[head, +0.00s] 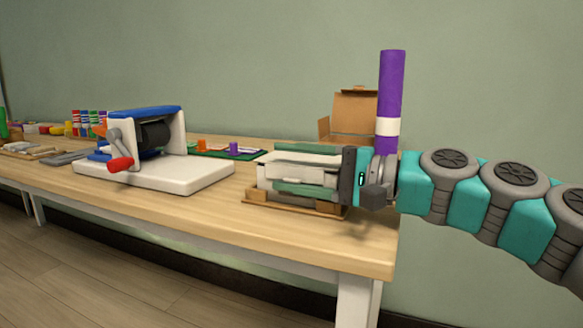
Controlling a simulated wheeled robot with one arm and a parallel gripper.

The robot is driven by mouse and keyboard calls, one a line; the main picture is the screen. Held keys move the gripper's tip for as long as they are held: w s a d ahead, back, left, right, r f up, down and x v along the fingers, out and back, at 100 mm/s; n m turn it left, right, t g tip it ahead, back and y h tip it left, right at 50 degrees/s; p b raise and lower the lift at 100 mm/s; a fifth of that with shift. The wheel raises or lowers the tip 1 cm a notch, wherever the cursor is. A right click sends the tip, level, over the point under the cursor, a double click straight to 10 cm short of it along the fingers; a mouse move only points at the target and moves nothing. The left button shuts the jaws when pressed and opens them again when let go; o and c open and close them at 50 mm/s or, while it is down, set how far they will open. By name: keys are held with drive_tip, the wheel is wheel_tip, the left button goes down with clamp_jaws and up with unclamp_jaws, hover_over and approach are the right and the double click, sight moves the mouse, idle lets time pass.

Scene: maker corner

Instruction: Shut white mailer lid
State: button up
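A white box-like thing (268,176), likely the white mailer, sits on a low wooden tray (328,209) near the right end of the table. My gripper (285,168) reaches in from the right at the mailer. The fingers and the dark palm hide much of the mailer. I cannot tell the lid's angle, or whether a finger touches it.
An open cardboard box (354,112) stands behind my gripper. A purple cylinder with a white band (391,85) rises upright by my wrist. A white-based device with a blue top and red-knobbed crank (152,174) stands left. The table front (225,210) is clear.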

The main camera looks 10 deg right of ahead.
drive_tip(key=v, duration=0.7)
drive_tip(key=shift+s+d, duration=0.2)
drive_tip(key=shift+d, duration=0.1)
drive_tip(key=shift+s, duration=0.1)
idle(0.3)
